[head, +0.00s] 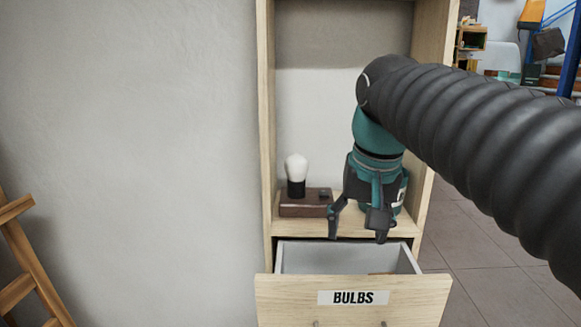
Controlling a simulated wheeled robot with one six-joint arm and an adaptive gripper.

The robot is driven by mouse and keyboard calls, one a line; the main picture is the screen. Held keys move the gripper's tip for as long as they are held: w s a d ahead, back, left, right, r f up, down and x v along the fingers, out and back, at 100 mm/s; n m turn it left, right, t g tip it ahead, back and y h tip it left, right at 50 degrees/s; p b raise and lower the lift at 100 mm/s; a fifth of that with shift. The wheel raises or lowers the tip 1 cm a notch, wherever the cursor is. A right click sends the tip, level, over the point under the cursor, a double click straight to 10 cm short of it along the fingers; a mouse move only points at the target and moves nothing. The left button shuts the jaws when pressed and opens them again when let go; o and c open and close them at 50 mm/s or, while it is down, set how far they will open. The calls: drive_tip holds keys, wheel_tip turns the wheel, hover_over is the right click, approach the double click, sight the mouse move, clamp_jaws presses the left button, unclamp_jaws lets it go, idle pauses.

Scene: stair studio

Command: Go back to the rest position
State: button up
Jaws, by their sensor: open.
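My gripper (357,230) is open and empty, pointing down over the back of the open drawer. The drawer (350,300) is pulled out of a pale wooden cabinet and carries a label reading BULBS. Its grey inside shows only in part, with a small brown bit near its right side. My arm comes in from the right and hides part of the cabinet.
On the cabinet shelf (345,226), left of my gripper, a lamp with a white bulb (296,167) stands on a brown base (305,208). The cabinet's sides rise left and right of my gripper. A wooden easel (32,265) stands at far left. Tiled floor shows at right.

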drive_tip(key=s+d+f+t, duration=0.1)
drive_tip(key=s+d+f, duration=0.1)
drive_tip(key=s+f, duration=0.4)
drive_tip(key=s+d+f+n+t, duration=0.1)
drive_tip(key=s+d+f, duration=0.2)
drive_tip(key=s+f, duration=0.3)
wheel_tip(320, 180, down, 6)
drive_tip(key=shift+r+t, duration=0.2)
drive_tip(key=shift+t, duration=0.1)
drive_tip(key=shift+d, duration=0.1)
